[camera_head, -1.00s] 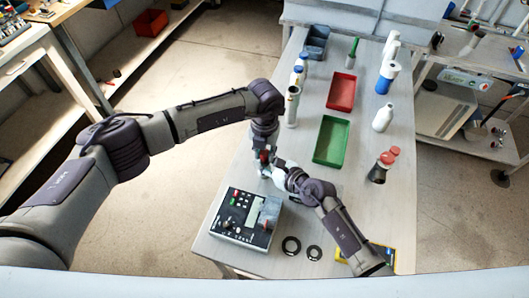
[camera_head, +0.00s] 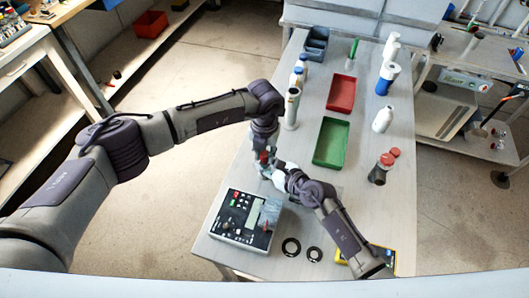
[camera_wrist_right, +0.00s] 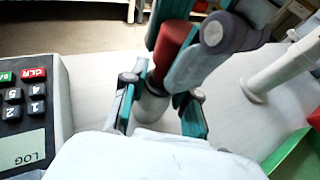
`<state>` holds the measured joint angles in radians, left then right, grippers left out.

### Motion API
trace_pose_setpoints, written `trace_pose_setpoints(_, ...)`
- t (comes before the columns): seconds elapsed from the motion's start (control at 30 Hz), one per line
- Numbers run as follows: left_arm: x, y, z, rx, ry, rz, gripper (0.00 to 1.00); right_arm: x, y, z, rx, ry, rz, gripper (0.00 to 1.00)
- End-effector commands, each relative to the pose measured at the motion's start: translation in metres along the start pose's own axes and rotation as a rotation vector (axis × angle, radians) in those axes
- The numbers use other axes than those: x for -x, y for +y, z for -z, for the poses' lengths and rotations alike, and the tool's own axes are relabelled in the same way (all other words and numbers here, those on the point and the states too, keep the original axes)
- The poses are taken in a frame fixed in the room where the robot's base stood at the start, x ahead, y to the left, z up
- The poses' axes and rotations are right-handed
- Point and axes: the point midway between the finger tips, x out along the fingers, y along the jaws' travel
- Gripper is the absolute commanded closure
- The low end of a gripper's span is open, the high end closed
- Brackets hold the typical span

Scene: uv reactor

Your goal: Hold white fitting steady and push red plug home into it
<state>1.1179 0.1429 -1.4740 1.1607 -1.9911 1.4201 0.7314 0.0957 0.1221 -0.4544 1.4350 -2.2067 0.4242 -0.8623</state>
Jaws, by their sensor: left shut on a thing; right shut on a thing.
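The red plug (camera_wrist_right: 173,46) shows in the right wrist view, tilted and gripped between the grey and teal fingers of my left gripper (camera_wrist_right: 180,58). It is a small red spot in the head view (camera_head: 264,157). Directly below the plug is the pale white fitting (camera_wrist_right: 151,106), between the teal pads of my right gripper (camera_wrist_right: 160,92). The plug's lower end meets the top of the fitting; how deep it sits is hidden by the fingers. In the head view my left gripper (camera_head: 263,148) comes from above and my right gripper (camera_head: 272,170) from the lower right.
A control box with keypad and display (camera_head: 245,218) stands close below the grippers. A green tray (camera_head: 331,142), a red tray (camera_head: 341,92) and several bottles (camera_head: 383,119) stand farther back.

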Motion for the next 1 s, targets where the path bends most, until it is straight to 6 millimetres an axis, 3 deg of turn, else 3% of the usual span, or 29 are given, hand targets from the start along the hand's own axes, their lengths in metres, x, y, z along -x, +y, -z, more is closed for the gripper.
trace_pose_setpoints(1.0, -0.0094, 0.0003, -0.0001, 0.000, 0.001, -0.001, 0.86, 0.0000, 0.0001, -0.0001, 0.000, 0.000, 0.000, 1.00)
